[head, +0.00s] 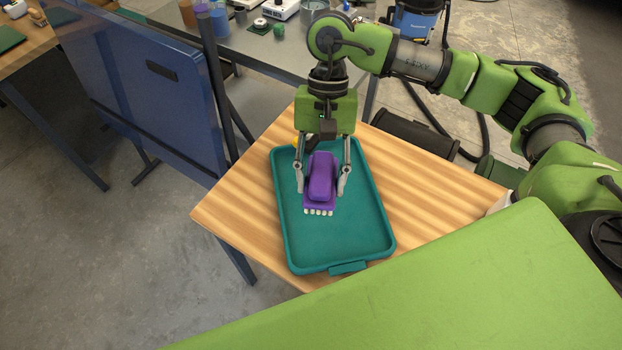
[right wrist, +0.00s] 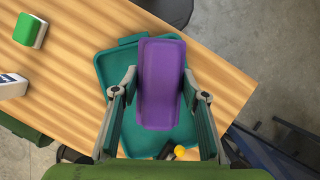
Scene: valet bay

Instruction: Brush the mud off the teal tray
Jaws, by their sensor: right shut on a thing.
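The teal tray (head: 350,235) lies on a wooden table, and it also shows in the right wrist view (right wrist: 115,70). My right gripper (head: 322,188) is shut on a purple brush (head: 321,172), with a finger on each side of its body. The brush is over the tray's far half, with pale bristles along its near lower edge. I cannot tell whether the bristles touch the tray floor. The brush fills the middle of the right wrist view (right wrist: 160,85). No mud shows on the visible tray floor; the part under the brush is hidden. My left gripper is not in view.
The wooden table (head: 235,205) has bare room left and right of the tray. A green-and-white block (right wrist: 30,31) and a white object (right wrist: 12,86) lie on it. A yellow-capped item (right wrist: 179,151) is by the tray. A blue panel (head: 150,85) stands left.

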